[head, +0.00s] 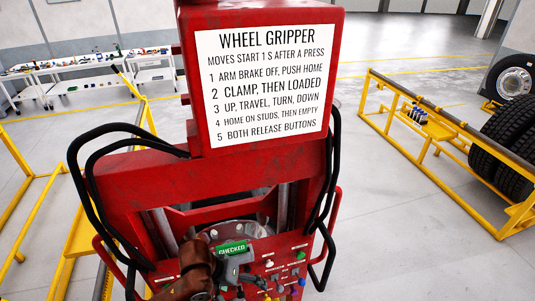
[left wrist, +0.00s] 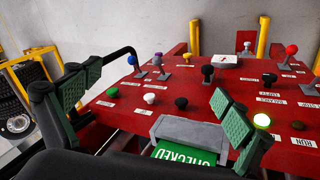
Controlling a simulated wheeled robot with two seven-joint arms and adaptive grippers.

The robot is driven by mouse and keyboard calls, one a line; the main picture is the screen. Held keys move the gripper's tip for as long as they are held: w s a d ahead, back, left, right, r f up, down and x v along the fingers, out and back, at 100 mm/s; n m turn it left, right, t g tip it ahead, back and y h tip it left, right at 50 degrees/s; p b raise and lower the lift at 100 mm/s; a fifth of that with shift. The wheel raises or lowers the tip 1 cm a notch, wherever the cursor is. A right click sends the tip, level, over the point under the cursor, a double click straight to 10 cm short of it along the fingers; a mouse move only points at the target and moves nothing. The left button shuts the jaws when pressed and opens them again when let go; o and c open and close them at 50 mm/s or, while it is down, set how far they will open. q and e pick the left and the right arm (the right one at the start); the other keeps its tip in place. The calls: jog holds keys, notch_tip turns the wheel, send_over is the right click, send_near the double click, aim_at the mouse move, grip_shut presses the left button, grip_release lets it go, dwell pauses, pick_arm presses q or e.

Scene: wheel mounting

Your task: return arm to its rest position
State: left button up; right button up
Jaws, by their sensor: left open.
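My left gripper (left wrist: 158,82) shows in the left wrist view with two green-padded fingers spread wide apart. It is open and nothing is between its pads. It is close over the red control panel (left wrist: 205,100), next to a grey holder (left wrist: 190,131) with a green CHECKED plate (left wrist: 183,156). In the head view the same plate (head: 231,249) shows low in the middle. A brown, leather-like shape (head: 197,268) is beside it; I cannot tell whether it belongs to my arm. My right gripper is in neither view.
The red wheel gripper machine (head: 135,187) bears a white instruction sign (head: 265,85) and black hoses. Several coloured knobs stand on the panel. Yellow rails (head: 445,135) and tyres (head: 497,140) are at the right, a white bench (head: 85,75) at the left.

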pick_arm(q)
jog(key=s+a+f+t+y, duration=0.1)
jog(key=s+a+f+t, duration=0.15)
jog(key=a+f, duration=0.4)
jog(key=s+a+f+t+y, duration=0.1)
jog(key=s+a+f, duration=0.35)
jog(key=a, duration=0.35)
jog(key=s+a+f+n+g+y, duration=0.15)
jog(key=s+a+f+y, duration=0.35)
jog(key=s+a, duration=0.75)
notch_tip(320, 180, down, 40)
jog(key=m+g+h+b, duration=0.1)
jog(key=h+b, duration=0.1)
jog(key=b, duration=0.9)
jog(key=s+f+b, duration=0.3)
jog(key=s+f, duration=0.3)
jog(key=f, duration=0.4)
jog(key=s+f+g+b, duration=0.1)
jog(key=s+f+b, duration=0.3)
jog(key=s+f, duration=0.3)
jog(key=s+f+b, duration=0.3)
jog(key=s+f, duration=0.3)
jog(key=f, duration=0.6)
jog(key=shift+s+d+f+m+g+b, duration=0.3)
jog(key=shift+s+f+m+g+b, duration=0.05)
jog(key=shift+g, duration=0.05)
